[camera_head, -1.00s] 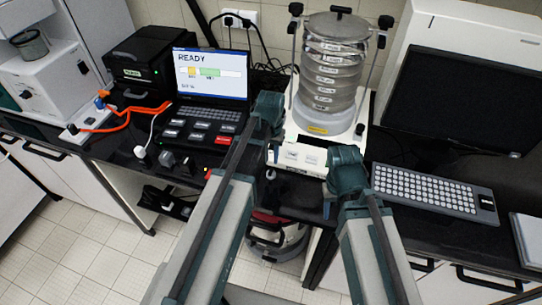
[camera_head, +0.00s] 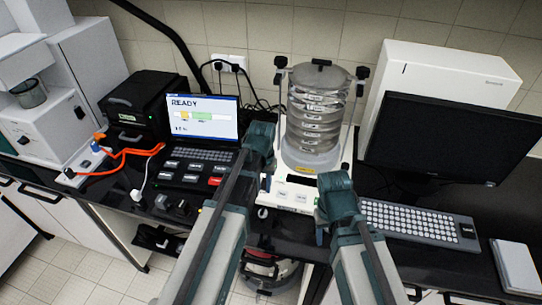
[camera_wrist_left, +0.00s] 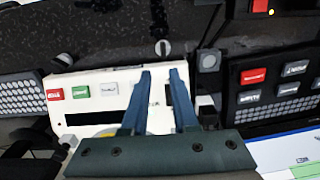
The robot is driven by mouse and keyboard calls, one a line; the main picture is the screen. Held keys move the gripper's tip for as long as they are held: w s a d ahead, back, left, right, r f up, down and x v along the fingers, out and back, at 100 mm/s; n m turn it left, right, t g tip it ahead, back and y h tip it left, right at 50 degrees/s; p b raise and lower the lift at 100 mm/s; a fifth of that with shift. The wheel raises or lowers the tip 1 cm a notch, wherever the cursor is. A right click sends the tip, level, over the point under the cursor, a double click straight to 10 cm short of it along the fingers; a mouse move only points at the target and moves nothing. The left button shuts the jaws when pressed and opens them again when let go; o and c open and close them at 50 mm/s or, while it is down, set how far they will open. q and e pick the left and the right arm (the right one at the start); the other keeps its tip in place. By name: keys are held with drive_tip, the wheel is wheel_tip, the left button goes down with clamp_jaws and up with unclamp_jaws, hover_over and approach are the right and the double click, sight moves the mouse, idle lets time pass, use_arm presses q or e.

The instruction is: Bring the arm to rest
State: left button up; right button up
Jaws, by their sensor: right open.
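My left gripper (camera_head: 265,183) hangs in front of the sieve shaker's base, at its left front corner. In the left wrist view, the fingers of my left gripper (camera_wrist_left: 160,74) are apart with nothing between them, over the shaker's white front panel (camera_wrist_left: 92,88) with red and green buttons. My right gripper (camera_head: 321,236) is partly hidden by its own wrist, at the front right of the shaker base; it is open, and nothing shows in it. The sieve shaker (camera_head: 316,120) carries an upright stack of clear sieves with a lid, between two rods with black knobs.
A laptop (camera_head: 203,117) showing READY stands left of the shaker, beside a black box (camera_head: 133,110) and orange cable. A monitor (camera_head: 450,137) and keyboard (camera_head: 412,223) stand to the right. A red and grey object (camera_head: 268,268) sits below the bench edge.

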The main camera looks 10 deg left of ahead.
use_arm(q)
drive_tip(key=s+d+f+m+b, duration=0.1)
drive_tip(key=s+d+f+b, duration=0.2)
drive_tip(key=s, duration=0.4)
drive_tip(key=s+d+f+m+y+b, duration=0.1)
drive_tip(key=s+d+f+m+b, duration=0.1)
drive_tip(key=s+d+f+b, duration=0.2)
drive_tip(key=s+d+f, duration=0.1)
drive_tip(key=s+d, duration=0.2)
drive_tip(key=shift+s+d+f+b, duration=0.15)
drive_tip(key=shift+d+b, duration=0.05)
drive_tip(key=shift+b, duration=0.1)
use_arm(e)
wheel_tip(320, 180, down, 8)
drive_tip(key=shift+f, duration=0.25)
drive_tip(key=shift+d, duration=0.1)
